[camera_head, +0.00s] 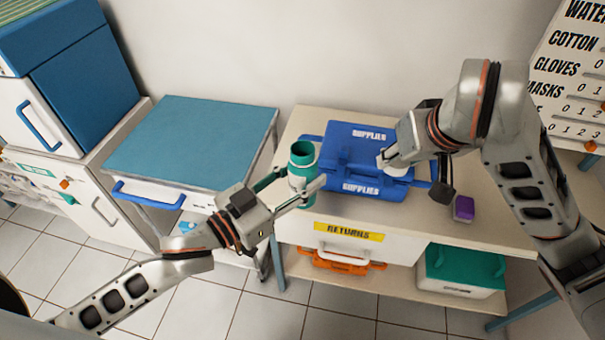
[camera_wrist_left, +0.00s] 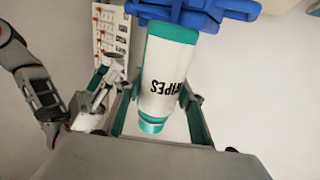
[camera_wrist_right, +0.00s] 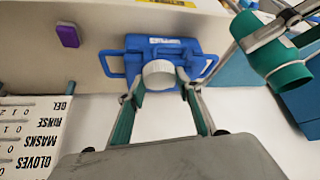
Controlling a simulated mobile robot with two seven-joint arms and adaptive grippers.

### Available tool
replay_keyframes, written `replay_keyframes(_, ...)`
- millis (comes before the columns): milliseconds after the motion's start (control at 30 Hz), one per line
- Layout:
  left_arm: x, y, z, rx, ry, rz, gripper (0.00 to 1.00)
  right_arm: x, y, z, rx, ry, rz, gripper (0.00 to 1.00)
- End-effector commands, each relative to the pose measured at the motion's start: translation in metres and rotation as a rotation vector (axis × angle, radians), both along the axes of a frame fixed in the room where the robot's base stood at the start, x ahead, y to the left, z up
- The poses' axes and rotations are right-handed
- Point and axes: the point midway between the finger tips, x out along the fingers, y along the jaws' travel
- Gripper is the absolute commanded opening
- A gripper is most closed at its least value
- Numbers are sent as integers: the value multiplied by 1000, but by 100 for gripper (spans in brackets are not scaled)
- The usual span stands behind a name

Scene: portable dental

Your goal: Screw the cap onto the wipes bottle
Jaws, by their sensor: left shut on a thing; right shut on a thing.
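The wipes bottle (camera_head: 302,160) is teal with a white label and has an open teal neck. My left gripper (camera_head: 297,188) is shut around its body and holds it roughly upright near the left front of the bench. The label reads WIPES in the left wrist view (camera_wrist_left: 165,80). My right gripper (camera_head: 386,160) is shut on the white ribbed cap (camera_wrist_right: 158,73), over the blue supplies case. The cap is apart from the bottle, to its right in the head view. The cap's underside is hidden.
The blue supplies case (camera_head: 350,140) lies on the bench (camera_head: 300,120). A purple block (camera_head: 464,208) sits at the bench's right front. A teal-topped cart (camera_head: 190,135) stands to the left. A sign board (camera_head: 570,70) is at the right. Clear air lies between the bottle and cap.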

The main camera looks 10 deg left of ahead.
Motion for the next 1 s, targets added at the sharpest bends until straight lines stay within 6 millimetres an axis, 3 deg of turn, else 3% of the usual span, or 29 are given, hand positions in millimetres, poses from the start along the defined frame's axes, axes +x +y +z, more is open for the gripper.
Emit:
replay_keyframes(33,0,0,1,-1,-1,0,0,2,17,12,1,-6,35,25)
replay_keyframes(300,0,0,1,-1,-1,0,0,-5,100,63,-3,-6,218,25)
replay_keyframes(500,0,0,1,-1,-1,0,0,-20,147,94,-4,-4,332,25)
replay_keyframes(700,0,0,1,-1,-1,0,0,-31,172,110,-5,-3,392,25)
replay_keyframes(1000,0,0,1,-1,-1,0,0,-34,176,113,-6,-2,404,25)
